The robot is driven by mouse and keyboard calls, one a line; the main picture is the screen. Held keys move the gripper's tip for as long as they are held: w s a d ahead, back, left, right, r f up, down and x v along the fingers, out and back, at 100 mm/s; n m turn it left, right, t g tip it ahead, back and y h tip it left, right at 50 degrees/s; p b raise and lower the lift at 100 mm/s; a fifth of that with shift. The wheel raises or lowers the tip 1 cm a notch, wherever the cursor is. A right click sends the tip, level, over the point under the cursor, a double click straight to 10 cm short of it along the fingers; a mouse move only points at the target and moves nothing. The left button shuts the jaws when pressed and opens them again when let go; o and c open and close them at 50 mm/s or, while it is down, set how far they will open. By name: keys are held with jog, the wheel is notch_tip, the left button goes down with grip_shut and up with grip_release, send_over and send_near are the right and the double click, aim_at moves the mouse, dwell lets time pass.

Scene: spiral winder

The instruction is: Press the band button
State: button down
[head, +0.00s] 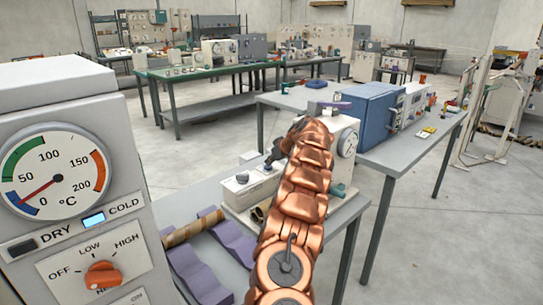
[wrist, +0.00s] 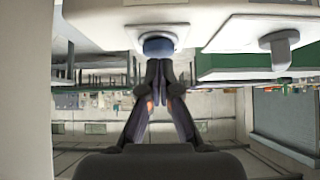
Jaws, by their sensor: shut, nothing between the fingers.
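The cream winder machine (head: 235,196) stands on the grey bench in the middle of the head view, partly hidden behind my copper arm. In the wrist view its cream body (wrist: 110,20) fills the top. A round blue button (wrist: 158,46) sits on a white square plate there; I cannot read a label to confirm that it is the band button. My gripper (wrist: 158,66) is shut and empty, its fingertips just below the blue button in the picture. I cannot tell whether they touch it. In the head view my gripper (head: 274,157) is small and dark over the machine.
A grey lever (wrist: 279,50) sits right of the blue button. A cardboard tube (head: 193,228) rests on purple cradles (head: 198,275) at the left. A grey dial box (head: 75,130) stands close at left. A blue cabinet (head: 368,112) is behind right.

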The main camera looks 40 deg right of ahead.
jog(key=shift+f, duration=0.25)
jog(key=f+b, duration=0.1)
jog(key=b, duration=0.1)
jog(key=shift+f+b, duration=0.3)
jog(key=shift+b, duration=0.05)
jog(key=shift+a+f, duration=0.1)
jog(key=shift+f, duration=0.05)
jog(key=shift+s+f, duration=0.1)
jog(key=shift+f, duration=0.05)
dwell(0.3)
jog(key=shift+r, duration=0.5)
notch_tip(320, 180, up, 4)
jog(key=shift+r, duration=0.1)
jog(key=b+v, duration=0.1)
jog(key=v, duration=0.9)
jog(key=shift+b, duration=0.3)
